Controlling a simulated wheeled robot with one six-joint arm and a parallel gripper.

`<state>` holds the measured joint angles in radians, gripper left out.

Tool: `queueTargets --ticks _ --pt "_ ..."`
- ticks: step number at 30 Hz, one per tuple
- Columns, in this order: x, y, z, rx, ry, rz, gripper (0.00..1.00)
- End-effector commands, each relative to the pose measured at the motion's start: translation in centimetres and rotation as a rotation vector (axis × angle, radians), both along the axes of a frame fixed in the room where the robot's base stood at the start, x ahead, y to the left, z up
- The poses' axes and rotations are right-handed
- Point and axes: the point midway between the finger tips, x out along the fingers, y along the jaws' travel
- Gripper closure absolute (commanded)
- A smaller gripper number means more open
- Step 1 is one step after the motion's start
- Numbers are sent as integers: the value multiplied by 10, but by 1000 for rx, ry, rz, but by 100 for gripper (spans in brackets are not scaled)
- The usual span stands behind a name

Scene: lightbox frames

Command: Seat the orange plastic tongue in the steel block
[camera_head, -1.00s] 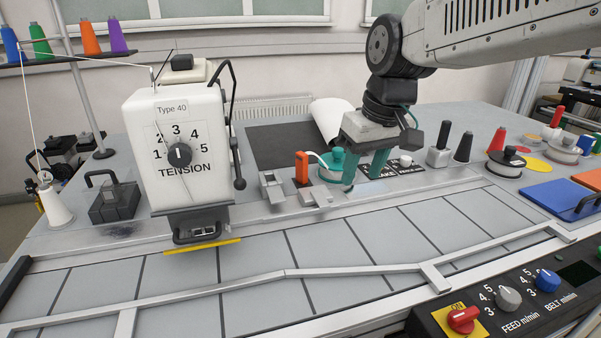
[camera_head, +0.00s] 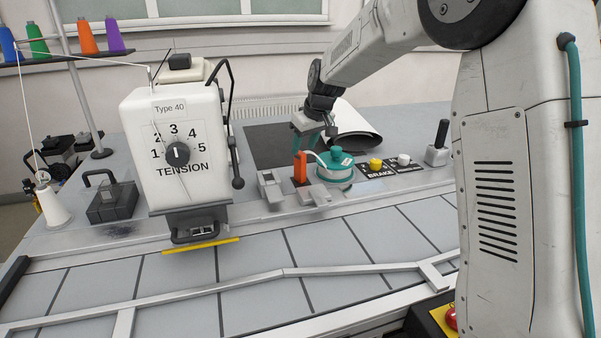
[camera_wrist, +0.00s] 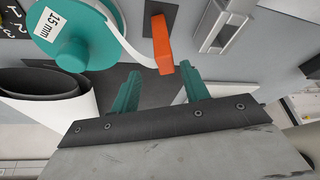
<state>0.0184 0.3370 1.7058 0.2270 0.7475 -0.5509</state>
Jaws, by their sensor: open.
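The orange plastic tongue (camera_head: 300,168) stands upright beside the teal reel, and a white tape runs from the reel toward it. It also shows in the wrist view (camera_wrist: 162,45). A slotted steel block (camera_head: 270,187) sits just left of the tongue; a channelled steel piece also shows in the wrist view (camera_wrist: 228,25). A second low steel piece (camera_head: 318,195) lies in front of the tongue. My gripper (camera_head: 306,146) is open and empty, above and behind the tongue. In the wrist view its teal fingertips (camera_wrist: 160,75) point toward the tongue, which appears between and beyond them.
The teal reel (camera_head: 336,165) stands close to the right of the tongue. A yellow knob (camera_head: 376,165) and white knob (camera_head: 404,160) are farther right. The white Type 40 tension machine (camera_head: 177,150) stands left. A dark roll (camera_head: 355,140) lies behind the reel.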

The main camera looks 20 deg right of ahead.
Motion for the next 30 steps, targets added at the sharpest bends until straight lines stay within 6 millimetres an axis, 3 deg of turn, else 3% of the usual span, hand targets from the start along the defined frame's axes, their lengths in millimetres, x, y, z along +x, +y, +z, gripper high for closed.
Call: queueTargets --ticks 12,20,25,30 --pt "13 14 -48 1 5 0 55" --pt "15 15 -51 0 1 0 55" --pt "15 15 -51 0 1 0 100" --pt "15 15 -51 0 1 -1 100"
